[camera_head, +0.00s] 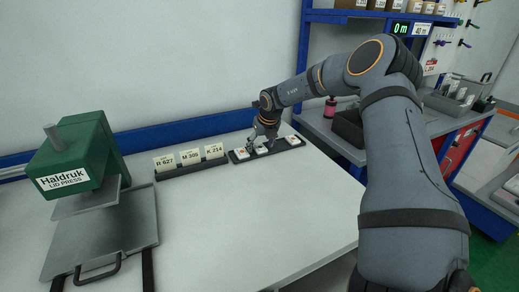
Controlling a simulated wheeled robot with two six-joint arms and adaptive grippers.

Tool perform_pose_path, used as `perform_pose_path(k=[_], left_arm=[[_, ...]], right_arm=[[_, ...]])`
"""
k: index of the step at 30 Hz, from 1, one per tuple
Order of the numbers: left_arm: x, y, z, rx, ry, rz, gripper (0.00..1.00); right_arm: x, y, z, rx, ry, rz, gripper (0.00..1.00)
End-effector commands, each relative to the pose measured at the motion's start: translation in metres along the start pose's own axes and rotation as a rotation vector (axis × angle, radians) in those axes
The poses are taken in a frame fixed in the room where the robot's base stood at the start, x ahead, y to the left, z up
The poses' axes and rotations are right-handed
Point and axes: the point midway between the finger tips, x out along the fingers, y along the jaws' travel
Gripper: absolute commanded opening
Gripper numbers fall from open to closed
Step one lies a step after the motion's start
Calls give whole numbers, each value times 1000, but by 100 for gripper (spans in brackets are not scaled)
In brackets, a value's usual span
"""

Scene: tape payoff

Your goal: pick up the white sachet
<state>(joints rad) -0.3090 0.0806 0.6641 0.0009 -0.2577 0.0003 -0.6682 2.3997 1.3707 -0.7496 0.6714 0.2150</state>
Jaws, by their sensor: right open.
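A dark tray (285,147) lies on the white table near the back wall. Several small white items with reddish marks sit in it, one at its left end (241,154) and one at its right end (293,140). They are too small for me to tell which is the white sachet. My right gripper (259,145) points down over the left and middle part of the tray, its jaws open. It partly hides the items there, and I cannot tell whether it touches one. My left gripper is not in view.
Three cards marked R 627, M 305 and K 214 (190,159) stand in a dark holder left of the tray. A green Haldruk lid press (75,160) stands at the left. The table's middle (240,215) is clear. A grey bench (335,135) adjoins at right.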

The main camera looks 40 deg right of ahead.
Motion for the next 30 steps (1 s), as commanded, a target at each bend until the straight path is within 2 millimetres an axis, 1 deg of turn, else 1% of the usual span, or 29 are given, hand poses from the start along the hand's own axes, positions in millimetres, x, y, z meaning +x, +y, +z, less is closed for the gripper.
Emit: perform_pose_path(k=[1, 7, 8, 18, 20, 26, 30], left_arm=[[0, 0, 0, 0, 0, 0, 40], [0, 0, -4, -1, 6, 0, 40], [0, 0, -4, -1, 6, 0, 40], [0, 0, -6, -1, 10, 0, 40], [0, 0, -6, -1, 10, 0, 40], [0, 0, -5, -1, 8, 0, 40], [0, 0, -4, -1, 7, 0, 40]], right_arm=[[3, 0, 0, 0, 0, -1, 68], [3, 0, 1, 1, -2, 1, 68], [3, 0, 0, 1, -2, 1, 65], [3, 0, 0, 1, -2, 0, 19], [3, 0, 0, 1, -2, 0, 12], [2, 0, 1, 1, -2, 0, 12], [-3, 0, 4, 1, -3, 0, 12]])
